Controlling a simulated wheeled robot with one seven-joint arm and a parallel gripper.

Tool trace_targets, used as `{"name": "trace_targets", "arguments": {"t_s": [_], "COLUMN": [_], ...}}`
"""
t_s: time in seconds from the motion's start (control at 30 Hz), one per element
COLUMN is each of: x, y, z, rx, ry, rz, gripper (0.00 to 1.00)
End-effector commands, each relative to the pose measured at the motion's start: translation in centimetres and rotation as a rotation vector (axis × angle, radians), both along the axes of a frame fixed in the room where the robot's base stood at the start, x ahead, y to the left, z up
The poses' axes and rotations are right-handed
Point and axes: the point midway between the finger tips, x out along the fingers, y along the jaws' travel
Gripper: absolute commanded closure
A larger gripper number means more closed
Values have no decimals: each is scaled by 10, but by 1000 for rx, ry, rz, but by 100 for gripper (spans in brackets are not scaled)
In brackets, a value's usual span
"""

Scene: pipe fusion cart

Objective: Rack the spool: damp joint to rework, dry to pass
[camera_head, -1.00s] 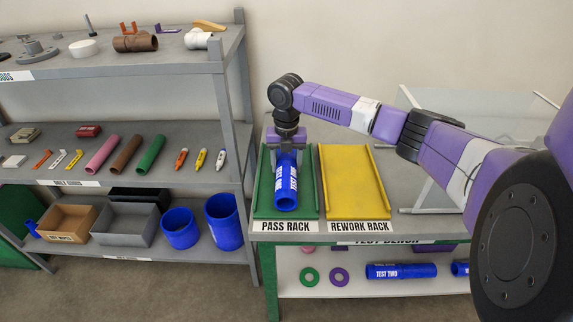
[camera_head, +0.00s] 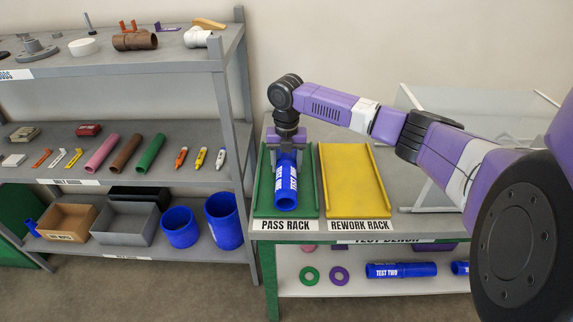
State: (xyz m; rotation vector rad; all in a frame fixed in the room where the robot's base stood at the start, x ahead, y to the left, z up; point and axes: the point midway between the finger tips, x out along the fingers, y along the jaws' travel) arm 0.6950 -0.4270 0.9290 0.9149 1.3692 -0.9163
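A blue pipe spool (camera_head: 287,196) with white lettering lies lengthwise on the green pass rack (camera_head: 308,208), its open end facing me. My gripper (camera_head: 286,150) points down over the far end of the spool, with its fingers beside or around it. I cannot tell whether the fingers are gripping the spool or standing clear. The yellow rework rack (camera_head: 354,190), to the right of the pass rack, is empty. No moisture on the spool's joint can be made out from here.
More blue spools, one marked TEST TWO (camera_head: 400,270), lie on the shelf below the bench with green (camera_head: 309,276) and purple rings (camera_head: 339,276). A clear guard panel (camera_head: 480,110) stands at the bench's right. Grey shelving (camera_head: 232,110) with pipes, markers and bins stands left.

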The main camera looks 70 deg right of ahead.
Motion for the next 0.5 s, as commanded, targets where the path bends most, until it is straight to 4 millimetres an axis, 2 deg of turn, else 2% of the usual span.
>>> {"name": "trace_targets", "arguments": {"t_s": [0.1, 0.13, 0.23, 0.5], "x": [0, 0, 0, 0], "y": [0, 0, 0, 0], "z": [1, 1, 1, 0], "rx": [-1, -1, -1, 1], "ry": [0, 0, 0, 0], "rz": [0, 0, 0, 0], "gripper": [100, 38, 18, 18]}}
